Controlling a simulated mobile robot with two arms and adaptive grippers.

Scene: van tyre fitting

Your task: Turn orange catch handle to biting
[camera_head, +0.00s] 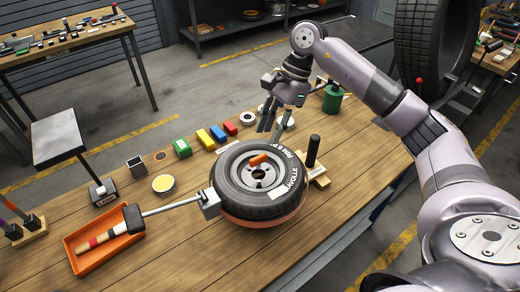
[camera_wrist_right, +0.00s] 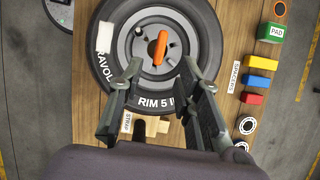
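The orange catch handle (camera_head: 258,159) is a short bar across the hub of the wheel. In the right wrist view the orange handle (camera_wrist_right: 160,48) stands nearly upright in the picture. The black tyre (camera_head: 240,200) lies flat around the grey rim, on an orange base on the wooden bench (camera_head: 170,265). My right gripper (camera_head: 270,125) is beyond the tyre, fingers pointing down, apart from the handle. In the right wrist view its two fingers (camera_wrist_right: 162,72) are spread with nothing between them, below the handle in the picture. My left gripper is not in view.
A grey block (camera_head: 209,202) on a metal rod touches or nearly touches the tyre's left side. A black post (camera_head: 313,150) stands right of the tyre. Coloured blocks (camera_head: 204,139) line the far side. An orange tray (camera_head: 82,262) holds a striped handle. A green can (camera_head: 332,98) stands behind.

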